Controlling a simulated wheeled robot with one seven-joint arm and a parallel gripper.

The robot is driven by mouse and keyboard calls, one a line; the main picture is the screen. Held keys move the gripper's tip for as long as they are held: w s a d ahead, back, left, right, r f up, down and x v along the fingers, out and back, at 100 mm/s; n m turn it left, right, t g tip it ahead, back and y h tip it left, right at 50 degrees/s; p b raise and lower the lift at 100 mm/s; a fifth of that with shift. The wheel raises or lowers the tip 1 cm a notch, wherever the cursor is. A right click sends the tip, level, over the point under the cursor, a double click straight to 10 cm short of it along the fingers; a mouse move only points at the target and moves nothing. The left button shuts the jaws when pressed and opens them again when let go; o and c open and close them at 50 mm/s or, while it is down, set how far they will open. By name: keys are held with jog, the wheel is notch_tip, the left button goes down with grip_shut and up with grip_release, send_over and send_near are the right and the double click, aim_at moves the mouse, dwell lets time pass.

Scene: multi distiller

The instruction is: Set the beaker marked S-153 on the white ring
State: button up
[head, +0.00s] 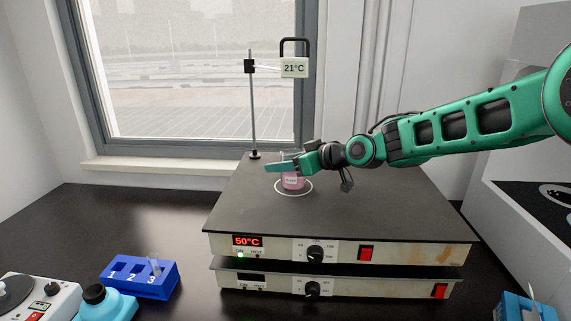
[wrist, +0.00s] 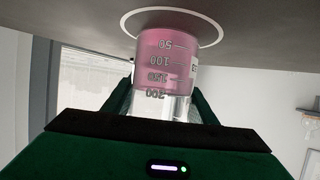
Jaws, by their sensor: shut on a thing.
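A beaker (head: 292,182) with pink liquid is upright at the white ring (head: 279,192) on the dark top of the hot plate (head: 350,215). In the wrist view the beaker (wrist: 167,65) shows graduations from 50 to 200, and the ring (wrist: 213,38) curves around its base. Whether its base touches the plate I cannot tell. The label is too small to read in the head view and only its edge shows in the wrist view. My gripper (head: 285,168) is shut on the beaker near its upper part, with green fingers on both sides.
A thermometer stand (head: 252,110) with a 21°C display (head: 294,68) rises behind the ring. The plate's front reads 50°C. A blue numbered rack (head: 140,277) and a white device (head: 40,300) are at lower left. The plate right of the ring is clear.

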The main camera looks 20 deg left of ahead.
jog(key=shift+f, duration=0.1)
jog(key=o, duration=1.4)
jog(key=shift+c, duration=0.2)
jog(key=shift+f, duration=0.1)
